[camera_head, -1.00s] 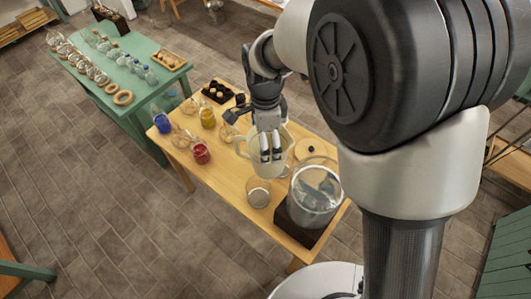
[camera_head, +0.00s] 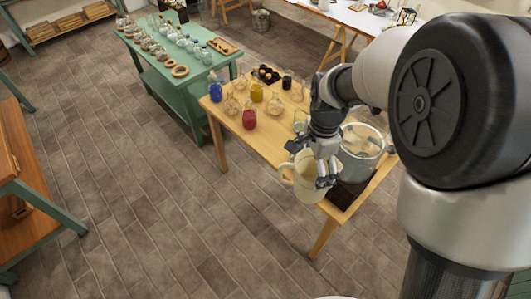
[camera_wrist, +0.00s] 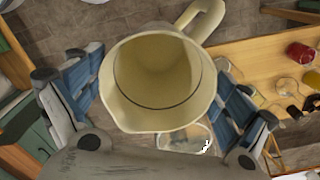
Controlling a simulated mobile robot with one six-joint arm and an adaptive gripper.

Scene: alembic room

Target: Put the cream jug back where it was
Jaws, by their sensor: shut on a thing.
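The cream jug (camera_head: 304,182) is held in my gripper (camera_head: 325,174), with its handle pointing left in the head view. It is in the air near the front edge of the wooden table (camera_head: 268,138). In the wrist view the jug (camera_wrist: 158,80) is seen from above, its mouth open and its inside looking empty. The blue-padded fingers of my gripper (camera_wrist: 160,95) are on both sides of it.
A green table (camera_head: 190,80) with bottles is beyond. The floor at front left is clear.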

